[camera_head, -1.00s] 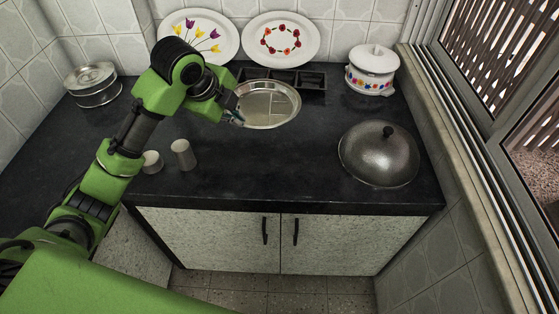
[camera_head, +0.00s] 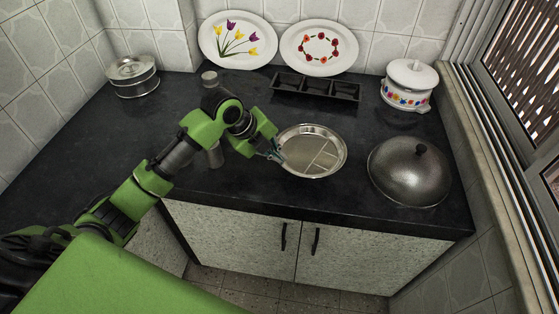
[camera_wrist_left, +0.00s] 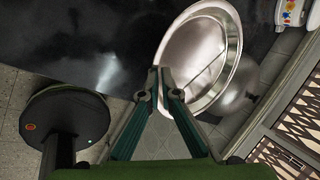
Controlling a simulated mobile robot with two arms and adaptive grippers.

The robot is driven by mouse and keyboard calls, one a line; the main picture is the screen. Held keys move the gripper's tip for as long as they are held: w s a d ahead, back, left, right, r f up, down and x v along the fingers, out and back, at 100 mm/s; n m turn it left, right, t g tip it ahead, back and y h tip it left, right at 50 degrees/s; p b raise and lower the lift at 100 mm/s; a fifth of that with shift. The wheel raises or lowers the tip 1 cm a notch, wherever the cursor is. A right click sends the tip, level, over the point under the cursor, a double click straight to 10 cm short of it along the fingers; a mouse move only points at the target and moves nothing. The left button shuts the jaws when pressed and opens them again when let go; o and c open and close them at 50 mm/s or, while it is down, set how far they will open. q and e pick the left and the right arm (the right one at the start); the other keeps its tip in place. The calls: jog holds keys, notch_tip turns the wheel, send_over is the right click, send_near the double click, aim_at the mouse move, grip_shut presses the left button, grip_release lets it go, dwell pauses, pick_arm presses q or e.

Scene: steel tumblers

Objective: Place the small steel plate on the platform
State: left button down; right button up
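The small steel plate (camera_head: 318,147) is round and shiny, with raised dividers. It is over the middle of the dark counter, in front of the black tray; I cannot tell its exact height. My left gripper (camera_head: 278,154) is at the plate's left rim. In the left wrist view, the fingertips (camera_wrist_left: 163,72) come together at the near rim of the plate (camera_wrist_left: 190,50), shut on it. My right gripper is not in view. I cannot tell which thing is the platform.
A three-part black tray (camera_head: 316,89) stands behind, below two flowered plates (camera_head: 238,54). A domed lid (camera_head: 408,172) and a white pot (camera_head: 408,88) are at right. A steel container (camera_head: 133,78) is back left. Steel tumblers (camera_head: 215,156) stand near my arm.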

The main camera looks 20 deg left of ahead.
pick_arm(q)
jog(key=w+f, duration=0.1)
jog(key=f, duration=0.1)
jog(key=w+a+f, duration=0.1)
jog(key=w+f, duration=0.1)
notch_tip(320, 180, down, 2)
jog(key=shift+f+p, duration=0.1)
jog(key=shift+p, duration=0.6)
jog(key=shift+w+a+f, duration=0.1)
jog(key=shift+f, duration=0.35)
jog(key=shift+f, duration=0.15)
jog(key=c, duration=2.3)
grip_release()
jog(key=b+v, duration=0.1)
jog(key=v, duration=1.1)
